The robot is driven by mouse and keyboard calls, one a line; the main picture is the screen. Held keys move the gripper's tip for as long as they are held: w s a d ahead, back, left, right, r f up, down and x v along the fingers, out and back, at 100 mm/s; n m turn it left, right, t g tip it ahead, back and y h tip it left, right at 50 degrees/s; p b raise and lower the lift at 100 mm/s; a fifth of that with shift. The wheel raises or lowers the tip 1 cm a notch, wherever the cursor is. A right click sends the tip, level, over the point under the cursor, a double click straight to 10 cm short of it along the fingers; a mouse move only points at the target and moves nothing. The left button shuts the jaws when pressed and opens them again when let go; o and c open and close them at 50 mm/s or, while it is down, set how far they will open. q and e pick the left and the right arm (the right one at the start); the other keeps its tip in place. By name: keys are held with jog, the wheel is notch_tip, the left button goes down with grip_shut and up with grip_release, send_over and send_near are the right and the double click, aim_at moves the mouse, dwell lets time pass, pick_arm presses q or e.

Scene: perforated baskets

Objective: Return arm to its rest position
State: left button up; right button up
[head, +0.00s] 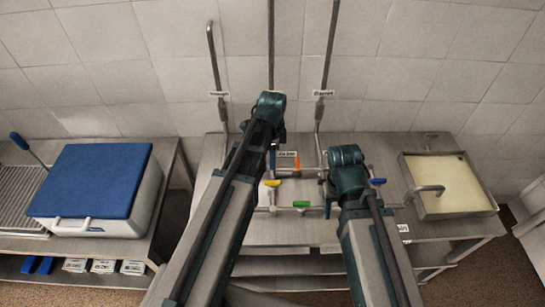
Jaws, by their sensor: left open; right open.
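My two arms reach up from the bottom of the head view. The left arm bends at a dark green joint close to the back wall, and the right arm bends at a similar joint lower and to the right. Below each joint only a small dark part shows beside the arm. The jaws of both grippers are hidden behind my own arm links, and no held object shows.
A metal bench (240,228) carries pipes with yellow (272,183), green (301,204) and blue (378,181) valve handles. A blue-lidded white box (95,182) stands left, a shallow tray (450,187) right. A tiled wall (110,60) closes the back.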

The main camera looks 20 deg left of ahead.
pick_arm(q)
jog(key=shift+r+p, duration=0.3)
jog(key=shift+r, duration=0.4)
pick_arm(e)
jog(key=shift+r, duration=0.7)
pick_arm(q)
jog(key=s+d+f+n+y+b, duration=0.1)
jog(key=s+d+f+n+b, duration=0.9)
jog(key=s, duration=0.4)
jog(key=shift+s+d+f+n+b, duration=0.3)
jog(key=shift+f+n+b, duration=0.2)
jog(key=shift+n+b, duration=0.1)
pick_arm(e)
notch_tip(320, 180, down, 11)
